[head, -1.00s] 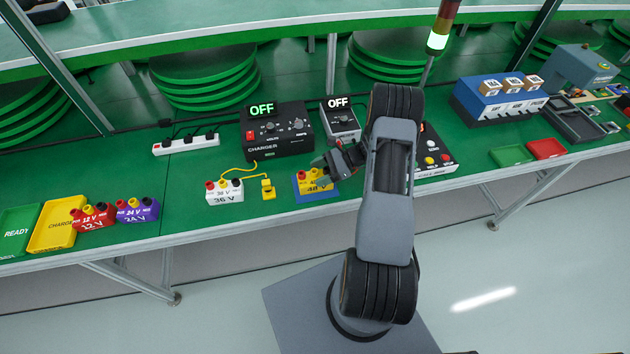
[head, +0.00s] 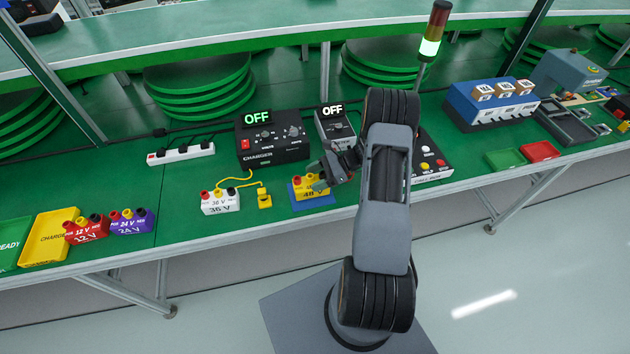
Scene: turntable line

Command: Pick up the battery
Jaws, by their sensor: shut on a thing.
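The yellow 48 V battery (head: 309,193), with coloured terminals on top, is at the blue pad (head: 298,204) on the green bench. My gripper (head: 321,181) reaches it from the right and is shut on it. The fingers partly cover the battery's right side. I cannot tell whether the battery touches the pad or is slightly above it. Other batteries stand to the left: a white 36 V one (head: 221,203), a purple 24 V one (head: 132,222) and a red 12 V one (head: 87,231).
A yellow plug block (head: 265,199) on a yellow cable lies left of the pad. The black charger (head: 272,151), reading OFF, and a second OFF unit (head: 334,127) stand behind. A yellow tray (head: 45,240) is at far left. The bench between the purple and white batteries is clear.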

